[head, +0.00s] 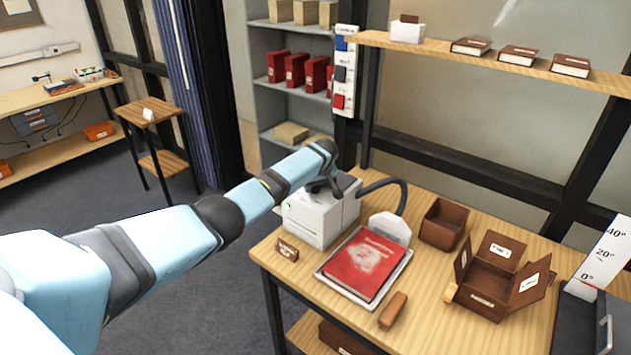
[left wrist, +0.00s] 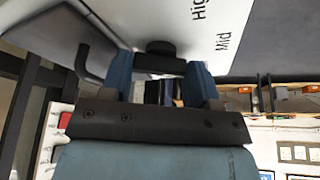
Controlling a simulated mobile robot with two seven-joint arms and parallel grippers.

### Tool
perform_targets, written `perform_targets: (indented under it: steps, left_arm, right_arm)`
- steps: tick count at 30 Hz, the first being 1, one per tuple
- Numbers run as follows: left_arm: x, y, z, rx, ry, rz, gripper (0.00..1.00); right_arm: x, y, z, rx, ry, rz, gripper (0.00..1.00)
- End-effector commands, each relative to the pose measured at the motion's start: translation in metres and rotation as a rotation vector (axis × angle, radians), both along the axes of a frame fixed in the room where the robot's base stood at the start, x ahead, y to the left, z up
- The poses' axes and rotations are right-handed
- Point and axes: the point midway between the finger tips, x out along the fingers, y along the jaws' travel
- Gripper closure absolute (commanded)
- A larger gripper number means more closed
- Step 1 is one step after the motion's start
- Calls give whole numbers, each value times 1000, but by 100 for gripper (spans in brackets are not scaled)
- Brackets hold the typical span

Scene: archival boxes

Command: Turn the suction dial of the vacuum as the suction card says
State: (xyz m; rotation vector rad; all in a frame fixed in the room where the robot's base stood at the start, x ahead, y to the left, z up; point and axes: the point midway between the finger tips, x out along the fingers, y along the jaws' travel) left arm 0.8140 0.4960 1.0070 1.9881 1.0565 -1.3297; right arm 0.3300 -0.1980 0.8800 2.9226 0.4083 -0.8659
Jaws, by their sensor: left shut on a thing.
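The vacuum (head: 318,222) is a white box at the table's back left, with a dark hose curving from it to a pale nozzle (head: 390,228). My left gripper (head: 326,186) is at its top, reaching down from above. In the left wrist view, the gripper (left wrist: 160,75) is shut on the black suction dial (left wrist: 160,47). The printed words "High" and "Mid" show on the white face beside the dial. The dial's pointer cannot be made out. A small brown stand with a white label (head: 287,250) is in front of the vacuum; its writing is too small to read.
A red book with a pale dusty patch (head: 366,262) lies on a tray in front of the vacuum. A brown brush-like block (head: 393,310), an open brown box (head: 444,222) and an unfolded box (head: 497,277) are to the right. A shelf (head: 480,62) runs above the table.

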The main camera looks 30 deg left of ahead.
Motion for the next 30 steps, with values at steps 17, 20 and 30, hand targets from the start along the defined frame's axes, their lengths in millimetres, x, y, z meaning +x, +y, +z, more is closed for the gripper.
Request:
perform_targets:
  steps: [17, 20, 30]
  left_arm:
    - [4, -1, -1, 0, 0, 427, 68]
    - [4, -1, -1, 0, -1, 466, 68]
    - [4, 0, 1, 1, -1, 517, 68]
  right_arm:
    - [-4, 7, -28, 8, 16, 9, 57]
    - [-3, 7, -29, 9, 12, 9, 57]
    - [-1, 4, -30, 7, 6, 5, 57]
